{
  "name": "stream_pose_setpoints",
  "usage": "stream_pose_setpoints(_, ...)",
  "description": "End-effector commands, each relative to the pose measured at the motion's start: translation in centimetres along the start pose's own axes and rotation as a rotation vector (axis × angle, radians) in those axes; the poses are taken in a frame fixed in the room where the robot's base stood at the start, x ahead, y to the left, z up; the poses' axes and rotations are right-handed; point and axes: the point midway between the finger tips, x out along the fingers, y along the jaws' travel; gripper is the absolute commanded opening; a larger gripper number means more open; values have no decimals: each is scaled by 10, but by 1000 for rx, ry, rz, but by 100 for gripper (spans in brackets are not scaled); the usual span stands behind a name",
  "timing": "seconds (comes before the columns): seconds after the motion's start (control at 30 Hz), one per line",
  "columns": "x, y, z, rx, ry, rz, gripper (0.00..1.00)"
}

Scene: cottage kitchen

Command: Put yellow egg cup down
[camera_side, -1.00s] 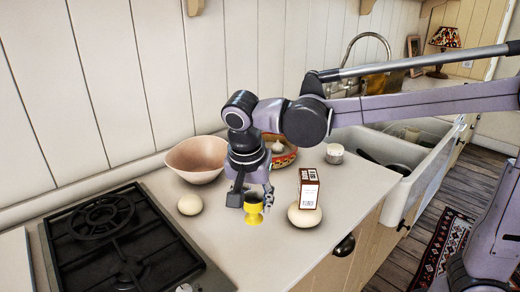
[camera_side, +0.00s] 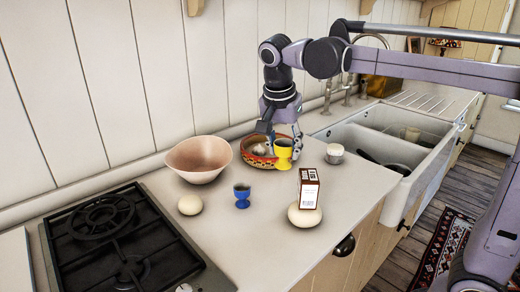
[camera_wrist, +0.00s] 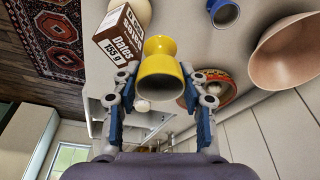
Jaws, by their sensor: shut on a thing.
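The yellow egg cup (camera_side: 283,153) is between the fingers of my gripper (camera_side: 285,140), beside the right part of the patterned bowl (camera_side: 254,160) in the side view. In the wrist view the yellow egg cup (camera_wrist: 160,78) sits between the two fingertips of my gripper (camera_wrist: 158,84), its wide mouth toward the camera. My gripper is shut on it. The cup's foot seems clear of the counter, but the height is hard to judge. A blue egg cup (camera_side: 242,195) stands upright on the counter, nearer the stove; it also shows in the wrist view (camera_wrist: 224,13).
A pink bowl (camera_side: 198,158), a pale round object (camera_side: 190,204) and a small white cup (camera_side: 335,152) stand around. The sink (camera_side: 385,146) lies right. Bare counter shows in front.

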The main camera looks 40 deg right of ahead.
Motion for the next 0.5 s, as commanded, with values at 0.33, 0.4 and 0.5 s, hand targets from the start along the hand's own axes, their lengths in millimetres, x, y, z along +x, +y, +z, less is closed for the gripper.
stream_pose_setpoints(0.33,34,58,-123,239,1,65,10)
stream_pose_setpoints(0.4,39,70,-141,276,1,75,10)
stream_pose_setpoints(0.5,44,86,-160,318,2,87,10)
